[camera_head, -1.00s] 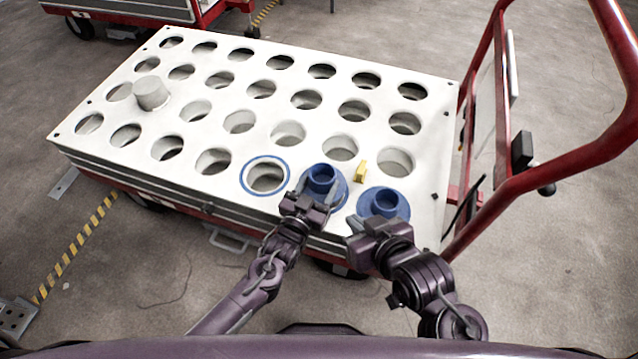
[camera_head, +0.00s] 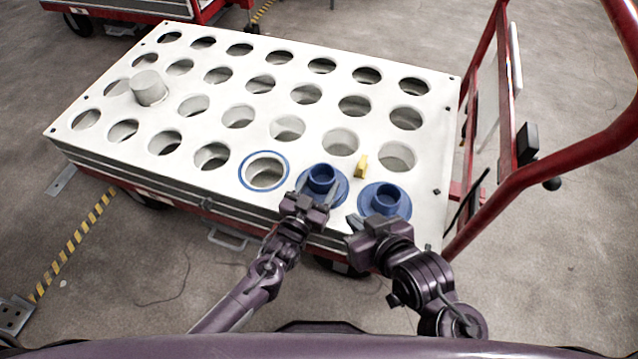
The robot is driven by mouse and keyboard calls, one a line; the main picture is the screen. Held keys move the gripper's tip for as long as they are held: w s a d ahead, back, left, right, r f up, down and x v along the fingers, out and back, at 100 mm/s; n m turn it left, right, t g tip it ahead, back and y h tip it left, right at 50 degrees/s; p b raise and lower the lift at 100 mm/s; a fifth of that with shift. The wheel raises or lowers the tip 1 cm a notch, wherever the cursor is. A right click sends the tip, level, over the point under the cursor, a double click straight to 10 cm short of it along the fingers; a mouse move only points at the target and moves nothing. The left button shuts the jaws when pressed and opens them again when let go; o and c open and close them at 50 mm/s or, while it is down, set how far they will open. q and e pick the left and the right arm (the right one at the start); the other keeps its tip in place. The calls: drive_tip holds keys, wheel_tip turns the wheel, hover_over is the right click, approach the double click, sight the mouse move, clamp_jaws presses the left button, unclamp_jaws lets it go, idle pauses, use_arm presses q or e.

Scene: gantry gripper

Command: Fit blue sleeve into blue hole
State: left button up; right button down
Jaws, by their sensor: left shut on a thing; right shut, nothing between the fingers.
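A blue flanged sleeve (camera_head: 321,177) sits at the front edge of the white perforated top, just right of the blue-ringed hole (camera_head: 264,171). My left gripper (camera_head: 318,195) is shut on this sleeve from the front. The blue-ringed hole is empty. A second blue flanged sleeve (camera_head: 385,202) is at the front right of the top. My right gripper (camera_head: 358,230) is shut and empty, close in front of this second sleeve. Whether the sleeves sit in holes or on the surface is hidden by their flanges.
The white top (camera_head: 425,200) of the cart has several rows of open holes. A grey cylinder (camera_head: 148,87) stands at the back left. A red cart handle (camera_head: 560,165) rises at the right.

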use_arm(q)
drive_tip(key=shift+f+b, duration=0.4)
drive_tip(key=shift+f, duration=0.15)
drive_tip(key=o, duration=1.2)
drive_tip(key=shift+s, duration=0.1)
drive_tip(key=p+v, duration=0.2)
drive_tip(key=v, duration=0.5)
drive_tip(key=shift+s+a, duration=0.15)
drive_tip(key=shift+s, duration=0.1)
drive_tip(key=shift+r, duration=0.1)
